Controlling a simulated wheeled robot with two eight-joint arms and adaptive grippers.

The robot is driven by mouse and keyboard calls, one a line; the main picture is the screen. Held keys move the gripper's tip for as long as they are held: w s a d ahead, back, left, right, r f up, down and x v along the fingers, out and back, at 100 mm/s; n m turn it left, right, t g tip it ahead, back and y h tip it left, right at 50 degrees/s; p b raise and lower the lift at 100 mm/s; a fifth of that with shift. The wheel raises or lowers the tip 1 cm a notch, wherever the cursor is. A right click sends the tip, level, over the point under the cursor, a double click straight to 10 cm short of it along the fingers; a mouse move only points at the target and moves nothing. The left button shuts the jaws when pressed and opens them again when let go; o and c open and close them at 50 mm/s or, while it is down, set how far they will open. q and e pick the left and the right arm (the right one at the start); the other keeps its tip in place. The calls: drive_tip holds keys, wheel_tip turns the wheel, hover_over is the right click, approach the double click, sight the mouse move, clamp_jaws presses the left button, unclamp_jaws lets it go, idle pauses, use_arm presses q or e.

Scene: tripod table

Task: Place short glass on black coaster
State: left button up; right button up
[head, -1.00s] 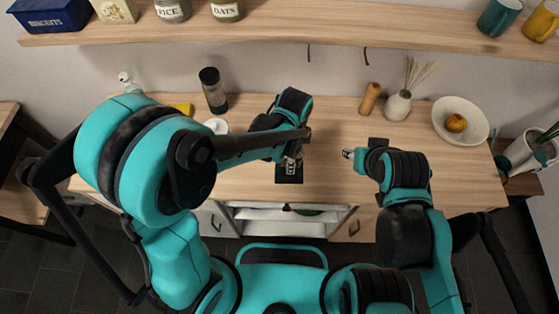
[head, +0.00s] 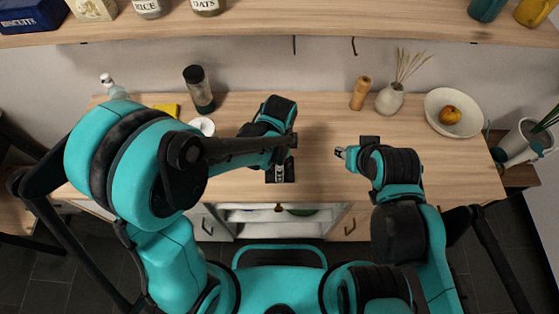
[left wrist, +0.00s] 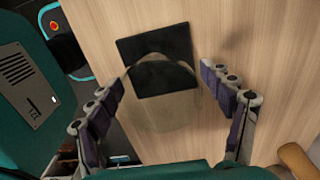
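The short glass (left wrist: 165,110) is clear and faint in the left wrist view, between the two fingers of my left gripper (left wrist: 162,78). The finger ends lie against its sides. In the head view the glass (head: 280,173) shows just below my left gripper (head: 283,162), over the black coaster (head: 289,178). In the left wrist view the glass overlaps the near half of the coaster (left wrist: 152,44); I cannot tell whether its base touches. My right gripper (head: 340,153) is empty above the table to the right; its finger opening is too small to read.
The wooden table (head: 320,190) is clear around the coaster. A dark mill (head: 198,90), a white round dish (head: 203,126) and a yellow item (head: 166,110) stand left. A wooden mill (head: 360,94), a vase (head: 390,98) and a fruit bowl (head: 443,123) stand back right. A shelf (head: 300,28) hangs behind.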

use_arm(q)
drive_tip(key=shift+r, duration=0.15)
wheel_tip(320, 180, up, 12)
drive_tip(key=p, duration=0.4)
drive_tip(key=s+a+r+n+t, duration=0.2)
drive_tip(key=a+r+n+t, duration=0.1)
drive_tip(key=a+n, duration=0.6)
drive_tip(key=s+a+r+n+t, duration=0.3)
drive_tip(key=a+r+n+t, duration=0.1)
drive_tip(key=a+n, duration=0.5)
drive_tip(key=shift+r, duration=0.2)
drive_tip(key=shift+s+d+f, duration=0.1)
